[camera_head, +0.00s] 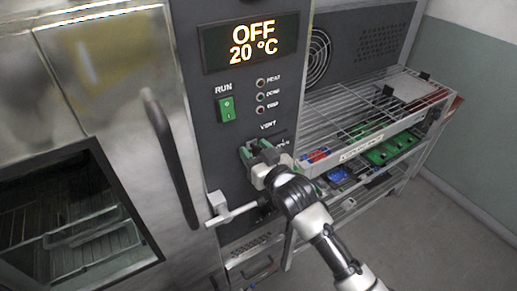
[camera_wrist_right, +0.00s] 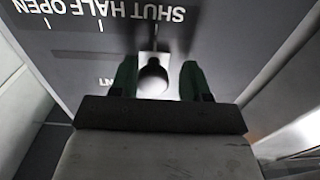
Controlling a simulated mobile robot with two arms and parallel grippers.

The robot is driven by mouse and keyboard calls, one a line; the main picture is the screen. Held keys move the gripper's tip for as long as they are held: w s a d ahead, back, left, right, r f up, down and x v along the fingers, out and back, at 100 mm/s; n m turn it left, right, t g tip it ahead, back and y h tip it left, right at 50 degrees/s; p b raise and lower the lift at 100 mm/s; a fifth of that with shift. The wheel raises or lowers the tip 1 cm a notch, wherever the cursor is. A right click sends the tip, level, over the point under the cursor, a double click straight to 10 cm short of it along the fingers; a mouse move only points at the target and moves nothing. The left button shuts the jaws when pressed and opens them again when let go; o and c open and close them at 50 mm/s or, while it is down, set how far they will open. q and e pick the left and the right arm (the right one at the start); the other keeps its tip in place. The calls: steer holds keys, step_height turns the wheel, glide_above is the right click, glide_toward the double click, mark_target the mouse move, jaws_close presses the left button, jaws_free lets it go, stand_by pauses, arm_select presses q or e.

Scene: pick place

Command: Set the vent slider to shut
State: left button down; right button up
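The vent slider's knob (camera_wrist_right: 152,78) is a small dark rounded piece on the grey panel. In the right wrist view, its stem lines up with the rightmost tick, by the upside-down word SHUT. My right gripper (camera_wrist_right: 156,82) has a green finger on each side of the knob. The fingers are apart, with a gap visible on the knob's right. In the head view, my right gripper (camera_head: 262,153) is at the panel below the VENT label and hides the knob. My left gripper is not in view.
The panel (camera_head: 240,160) carries an OFF 20 °C display (camera_head: 250,43) and a green RUN switch (camera_head: 226,109). A dark door handle (camera_head: 170,155) stands left of my right gripper. A wire rack (camera_head: 365,110) with boards stands to the right.

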steer(key=shift+o, duration=0.6)
steer(key=shift+d, duration=0.1)
steer(key=shift+s+d, duration=0.1)
steer(key=b+v, duration=0.3)
steer(key=v, duration=0.7)
steer(key=shift+s, duration=0.2)
